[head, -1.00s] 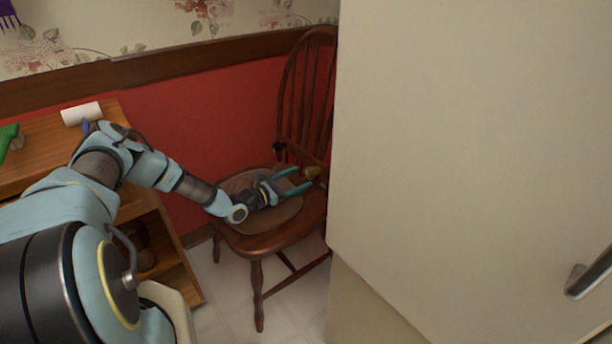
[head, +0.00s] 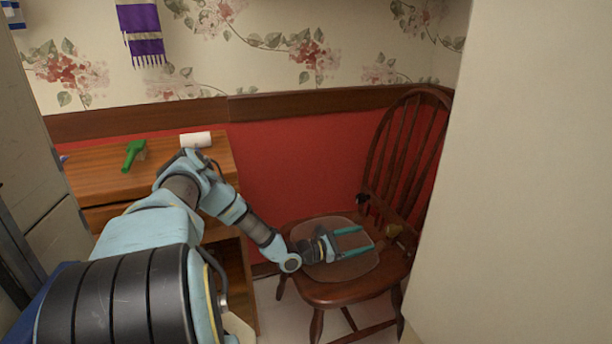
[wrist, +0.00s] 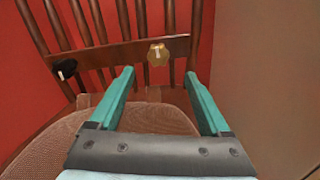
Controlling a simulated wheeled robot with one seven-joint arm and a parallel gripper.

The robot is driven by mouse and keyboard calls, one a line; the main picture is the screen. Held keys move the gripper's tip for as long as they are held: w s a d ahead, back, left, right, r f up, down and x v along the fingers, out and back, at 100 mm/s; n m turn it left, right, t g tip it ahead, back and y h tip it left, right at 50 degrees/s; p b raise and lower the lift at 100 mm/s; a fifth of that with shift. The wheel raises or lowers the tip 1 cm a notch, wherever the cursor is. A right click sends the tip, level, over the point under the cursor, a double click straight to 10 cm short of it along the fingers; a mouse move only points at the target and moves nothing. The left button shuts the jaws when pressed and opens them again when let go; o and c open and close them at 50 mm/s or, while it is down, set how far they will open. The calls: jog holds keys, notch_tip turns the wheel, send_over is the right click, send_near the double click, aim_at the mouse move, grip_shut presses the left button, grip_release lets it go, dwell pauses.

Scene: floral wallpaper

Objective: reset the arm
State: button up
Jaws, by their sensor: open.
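My gripper (head: 372,241) is open and empty, its two teal fingers apart, above the seat of a dark wooden chair (head: 340,291). In the wrist view, the gripper (wrist: 164,92) points toward the slatted chair back (wrist: 120,55). A small gold-coloured object (wrist: 158,54) shows between the fingers, at the chair back's crosspiece and beyond the fingertips. A small black object (wrist: 65,69) is to its left. My arm reaches from the lower left across the front of the wooden cabinet to the chair.
The wooden cabinet (head: 100,172) at left carries a green bottle-like object (head: 133,154) and a white roll (head: 196,140). A large pale panel (head: 530,190) stands close on the right. A purple cloth (head: 143,35) hangs on the floral wall.

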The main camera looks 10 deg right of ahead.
jog(key=s+a+r+m+g+y+p, duration=0.5)
jog(key=s+a+r+m+g+y, duration=0.45)
jog(key=r, duration=0.35)
jog(key=s+a+r+m+t+y+p, duration=0.2)
jog(key=a+r+m, duration=0.1)
jog(key=a+r, duration=0.5)
jog(key=s+a+r+m+t+y+p, duration=0.2)
jog(key=s+a+r+m+t+y, duration=0.1)
jog(key=a+r, duration=0.5)
jog(key=s+a+r+m+t+y+p, duration=0.2)
jog(key=a+r+m+t+y, duration=0.1)
jog(key=a+r, duration=0.5)
jog(key=shift+s+a+r, duration=0.15)
jog(key=shift+s+r, duration=0.05)
jog(key=shift+s, duration=0.05)
dwell(2.1)
